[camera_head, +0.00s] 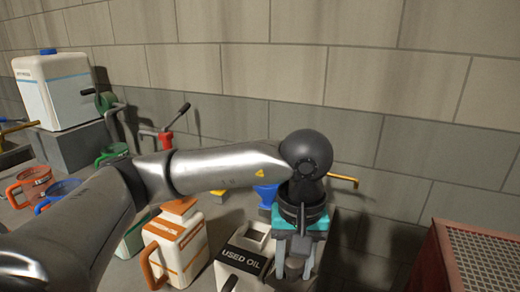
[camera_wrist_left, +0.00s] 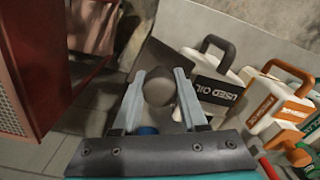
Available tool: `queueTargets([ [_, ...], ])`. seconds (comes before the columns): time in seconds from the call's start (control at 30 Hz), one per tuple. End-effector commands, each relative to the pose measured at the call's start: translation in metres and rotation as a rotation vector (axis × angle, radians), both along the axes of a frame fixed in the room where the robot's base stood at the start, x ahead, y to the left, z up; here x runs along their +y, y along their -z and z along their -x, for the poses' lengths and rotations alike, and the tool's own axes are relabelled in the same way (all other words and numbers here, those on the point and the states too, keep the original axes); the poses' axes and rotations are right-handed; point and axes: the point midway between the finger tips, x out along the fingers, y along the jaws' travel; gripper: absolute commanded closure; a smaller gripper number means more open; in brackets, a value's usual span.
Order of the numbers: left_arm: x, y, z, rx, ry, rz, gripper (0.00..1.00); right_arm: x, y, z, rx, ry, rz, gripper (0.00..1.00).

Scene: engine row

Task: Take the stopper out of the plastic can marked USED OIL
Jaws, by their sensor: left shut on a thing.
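The plastic can marked USED OIL (camera_head: 240,262) is white with a black label and stands at the bottom centre of the head view. It also shows upright in the left wrist view (camera_wrist_left: 208,86), to the right of the fingers. My left gripper (camera_head: 294,272) points down just right of the can in the head view. In the left wrist view its fingers (camera_wrist_left: 160,80) are shut on a dark grey rounded stopper (camera_wrist_left: 158,92), held apart from the can. The can's mouth cannot be made out clearly. My right gripper is not in view.
An orange-handled white can (camera_head: 178,248) stands left of the USED OIL can. Jugs, a blue funnel (camera_head: 266,194) and a white canister (camera_head: 55,88) stand further back and left. A red cabinet with a mesh panel (camera_head: 485,258) stands at the right. A block wall closes the back.

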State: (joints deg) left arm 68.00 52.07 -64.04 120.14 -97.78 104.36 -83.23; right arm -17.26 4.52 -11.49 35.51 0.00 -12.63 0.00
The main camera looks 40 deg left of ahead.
Motion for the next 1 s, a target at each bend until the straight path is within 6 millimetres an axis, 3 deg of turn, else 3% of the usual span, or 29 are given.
queueTargets([
  [0.03, 0.005, -0.016, -0.004, -0.002, -0.112, -0.003, 1.0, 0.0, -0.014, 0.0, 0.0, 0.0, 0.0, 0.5],
  [1.0, 0.094, -0.179, -0.049, -0.033, -2.384, -0.013, 1.0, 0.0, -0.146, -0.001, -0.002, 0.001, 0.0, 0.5],
])
